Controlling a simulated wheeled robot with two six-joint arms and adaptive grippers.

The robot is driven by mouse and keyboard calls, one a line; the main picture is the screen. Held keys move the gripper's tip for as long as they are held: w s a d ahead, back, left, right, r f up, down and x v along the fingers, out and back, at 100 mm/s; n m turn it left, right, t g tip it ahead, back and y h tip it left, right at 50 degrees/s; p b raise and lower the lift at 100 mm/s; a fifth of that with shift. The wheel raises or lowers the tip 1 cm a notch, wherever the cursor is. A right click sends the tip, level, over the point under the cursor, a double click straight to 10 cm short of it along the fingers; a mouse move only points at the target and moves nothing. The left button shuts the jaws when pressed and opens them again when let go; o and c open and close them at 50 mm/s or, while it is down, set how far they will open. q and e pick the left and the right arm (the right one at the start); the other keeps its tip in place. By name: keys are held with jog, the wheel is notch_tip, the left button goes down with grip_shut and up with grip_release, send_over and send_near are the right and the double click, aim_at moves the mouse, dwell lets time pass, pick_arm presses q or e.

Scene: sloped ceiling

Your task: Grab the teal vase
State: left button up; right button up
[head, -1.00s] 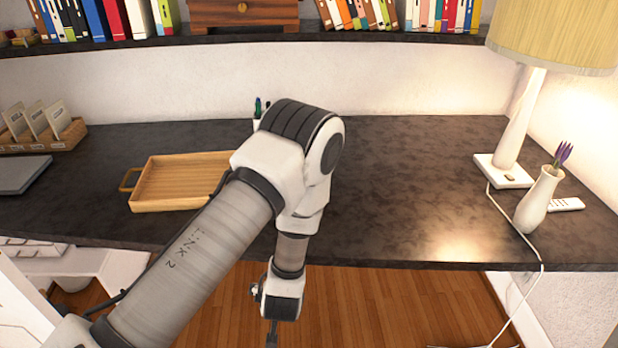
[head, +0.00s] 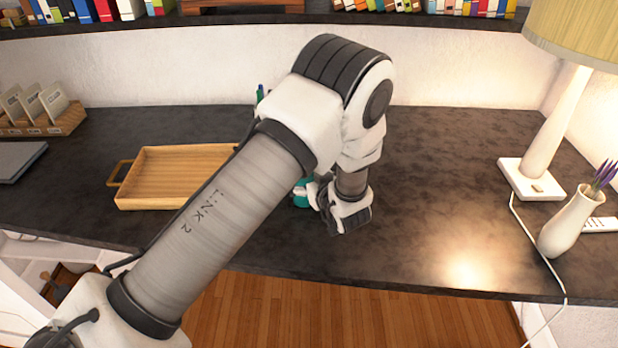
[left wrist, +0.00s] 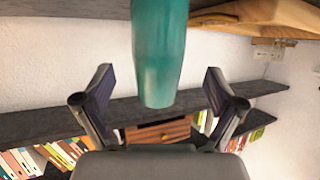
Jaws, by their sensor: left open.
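The teal vase (head: 302,194) stands on the dark desk, mostly hidden behind my left gripper (head: 322,200) in the head view. In the left wrist view, which is upside down, the teal vase (left wrist: 158,50) fills the top middle. My left gripper (left wrist: 158,75) is open there, with one finger on each side of the vase's line. I see gaps between the vase and both fingers, and no contact. I cannot tell how deep the vase sits between the fingertips. My right gripper is in neither view.
A wooden tray (head: 160,182) lies left of my arm. A white vase with purple flowers (head: 570,220), a lamp (head: 545,130) and a remote (head: 601,225) stand at the right. A file holder (head: 65,122) is at the far left. The desk (head: 440,190) right of my gripper is clear.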

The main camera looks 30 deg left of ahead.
pick_arm(q)
jog(key=x, duration=0.3)
jog(key=p+x, duration=0.1)
jog(key=x, duration=0.1)
jog(key=shift+w+f, duration=0.25)
jog(key=shift+f, duration=0.25)
jog(key=shift+s+r, duration=0.1)
jog(key=shift+r, duration=0.05)
jog(key=shift+s+r, duration=0.1)
jog(key=shift+s, duration=0.05)
jog(key=c, duration=1.4)
jog(key=shift+c, duration=0.2)
